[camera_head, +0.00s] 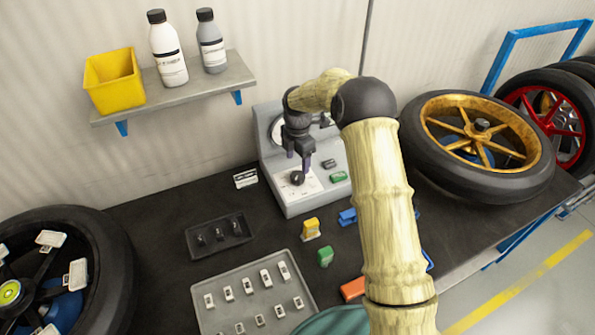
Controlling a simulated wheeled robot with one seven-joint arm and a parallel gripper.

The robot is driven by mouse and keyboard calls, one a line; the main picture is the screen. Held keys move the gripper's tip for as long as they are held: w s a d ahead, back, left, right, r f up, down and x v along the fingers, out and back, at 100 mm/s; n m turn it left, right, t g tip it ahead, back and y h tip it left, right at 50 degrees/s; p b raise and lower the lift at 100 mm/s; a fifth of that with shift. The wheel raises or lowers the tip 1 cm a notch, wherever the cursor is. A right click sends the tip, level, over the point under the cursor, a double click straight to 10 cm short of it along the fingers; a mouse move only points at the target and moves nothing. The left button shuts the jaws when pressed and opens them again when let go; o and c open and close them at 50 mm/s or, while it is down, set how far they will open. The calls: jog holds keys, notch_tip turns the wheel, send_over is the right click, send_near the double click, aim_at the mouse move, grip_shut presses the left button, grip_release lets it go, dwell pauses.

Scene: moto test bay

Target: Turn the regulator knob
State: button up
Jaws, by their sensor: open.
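The regulator knob (297,178) is a small black knob on the sloped white face of a grey test unit (301,199) at the back of the bench. My gripper (297,163) is dark and points down just above the knob, with its fingers apart. I cannot tell whether the fingertips touch the knob or stay slightly above it. A green button (338,176) and a dark switch (328,163) sit to the right of the knob. A round gauge (277,131) on the unit is partly hidden behind my gripper.
A grey tray (207,324) with several small parts and a black tray (194,246) lie in front. Yellow (310,229), green (325,257) and blue (347,217) pieces lie near the unit. A shelf (215,92) hangs above.

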aim_at(298, 175)
notch_tip(298, 175, down, 6)
jog(key=shift+f+p, duration=0.25)
jog(key=shift+p, duration=0.25)
jog(key=shift+c, duration=0.5)
jog(key=c, duration=0.9)
